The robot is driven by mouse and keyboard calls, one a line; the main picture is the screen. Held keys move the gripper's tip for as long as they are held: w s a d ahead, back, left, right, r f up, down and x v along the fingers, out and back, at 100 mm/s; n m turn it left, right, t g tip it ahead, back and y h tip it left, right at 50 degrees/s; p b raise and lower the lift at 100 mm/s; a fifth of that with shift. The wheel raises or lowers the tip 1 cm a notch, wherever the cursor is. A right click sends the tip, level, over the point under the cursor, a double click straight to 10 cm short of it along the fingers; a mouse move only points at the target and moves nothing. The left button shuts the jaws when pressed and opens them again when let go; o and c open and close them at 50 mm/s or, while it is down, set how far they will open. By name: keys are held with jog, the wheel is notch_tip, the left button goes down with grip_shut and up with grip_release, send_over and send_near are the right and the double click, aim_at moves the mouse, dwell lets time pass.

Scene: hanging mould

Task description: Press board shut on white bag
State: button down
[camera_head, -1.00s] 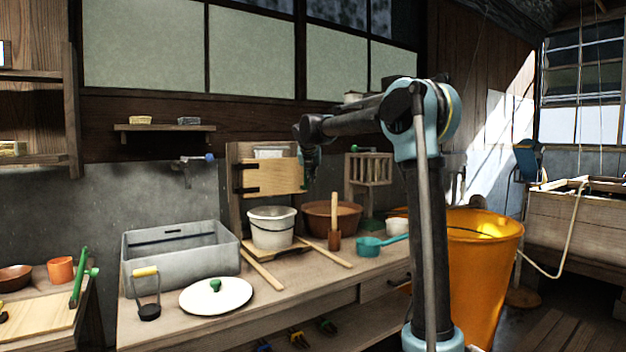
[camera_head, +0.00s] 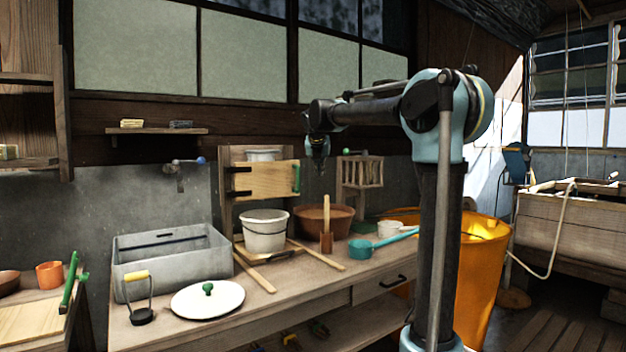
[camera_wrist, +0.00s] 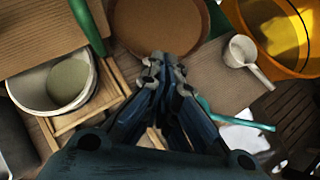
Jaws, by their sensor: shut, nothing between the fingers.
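The wooden board (camera_head: 266,181) hangs upright on a wooden frame, with black hinges at its left and a green handle (camera_head: 296,178) at its right edge. A pale top edge, seemingly the white bag (camera_head: 263,155), shows above and behind the board; the rest is hidden. I cannot tell how tightly the board lies against it. My gripper (camera_head: 321,172) is right of the handle, apart from it, pointing down. In the wrist view my gripper (camera_wrist: 163,64) is shut and empty, with the board (camera_wrist: 40,35) and its green handle (camera_wrist: 88,25) at upper left.
Below the board stands a white bucket (camera_head: 265,232). A brown bowl (camera_head: 323,219) with a wooden-handled tool (camera_head: 326,235) and a teal ladle (camera_head: 362,250) lie to its right. A slatted wooden rack (camera_head: 360,176) is right of my gripper. An orange tub (camera_head: 485,260) stands beyond the bench.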

jog(key=s+a+r, duration=0.2)
jog(key=s+a, duration=0.7)
send_near(298, 187)
notch_tip(298, 187, down, 3)
jog(key=w, duration=0.1)
jog(key=shift+w+d+f+n, duration=0.1)
jog(key=shift+w+n, duration=0.05)
jog(key=shift+w, duration=0.4)
jog(key=shift+w+d+f+n, duration=0.1)
jog(key=shift+w+n, duration=0.05)
jog(key=shift+w, duration=0.4)
jog(key=shift+w+a, duration=0.15)
jog(key=shift+w, duration=0.45)
jog(key=shift+w+a, duration=0.15)
jog(key=shift+w, duration=0.5)
jog(key=shift+r, duration=0.1)
